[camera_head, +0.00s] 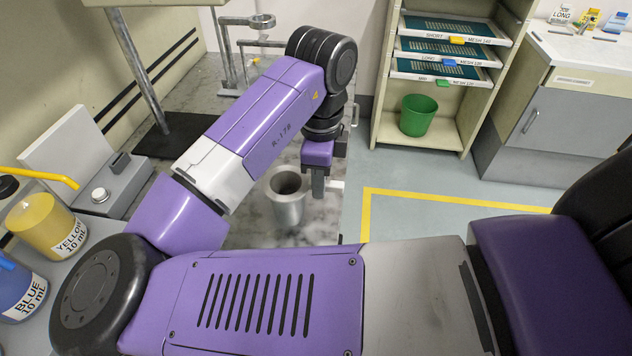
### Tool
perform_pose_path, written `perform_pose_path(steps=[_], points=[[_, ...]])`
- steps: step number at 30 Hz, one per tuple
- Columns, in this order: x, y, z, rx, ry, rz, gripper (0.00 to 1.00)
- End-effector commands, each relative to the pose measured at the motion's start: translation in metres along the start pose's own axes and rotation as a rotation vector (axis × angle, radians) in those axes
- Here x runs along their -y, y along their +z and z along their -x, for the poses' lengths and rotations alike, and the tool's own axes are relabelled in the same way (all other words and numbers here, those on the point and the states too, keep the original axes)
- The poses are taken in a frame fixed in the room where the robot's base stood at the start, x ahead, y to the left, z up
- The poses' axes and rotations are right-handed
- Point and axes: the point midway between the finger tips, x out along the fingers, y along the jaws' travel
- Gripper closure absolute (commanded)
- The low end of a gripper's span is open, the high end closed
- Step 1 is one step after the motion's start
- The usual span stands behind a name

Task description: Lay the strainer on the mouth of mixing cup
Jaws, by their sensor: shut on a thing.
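The mixing cup (289,211) is a grey metal cup standing upright on the marbled counter, with its dark mouth facing up. My gripper (318,190) points down just right of the cup's rim. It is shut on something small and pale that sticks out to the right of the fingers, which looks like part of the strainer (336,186). Most of the held thing is hidden or too small to make out. I cannot tell whether it touches the cup.
A metal stand with a ring (262,21) stands at the back of the counter. Yellow (48,225) and blue (18,290) ink bottles and a scale (100,195) are at left. A green bin (418,116) sits in a shelf rack beyond. The floor at right is clear.

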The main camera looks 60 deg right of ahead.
Motion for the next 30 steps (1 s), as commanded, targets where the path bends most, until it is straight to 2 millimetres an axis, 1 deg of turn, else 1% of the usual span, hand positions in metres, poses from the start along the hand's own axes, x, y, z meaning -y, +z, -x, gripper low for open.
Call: perform_pose_path(steps=[5, 8, 15, 18, 21, 24, 27, 30], points=[[0.0, 0.0, 0.02, 0.002, -0.001, -0.002, 1.0], [0.001, 0.001, 0.041, 0.004, -0.002, -0.001, 1.0], [0.001, 0.001, 0.11, 0.004, -0.003, -0.002, 1.0], [0.001, 0.001, 0.137, 0.004, -0.002, -0.002, 1.0], [0.001, 0.001, 0.159, 0.005, 0.0, 0.0, 1.0], [0.001, 0.001, 0.175, 0.003, 0.001, 0.0, 1.0], [0.001, 0.001, 0.186, 0.002, 0.0, 0.001, 1.0], [0.001, 0.0, 0.193, 0.001, 0.001, 0.0, 1.0]])
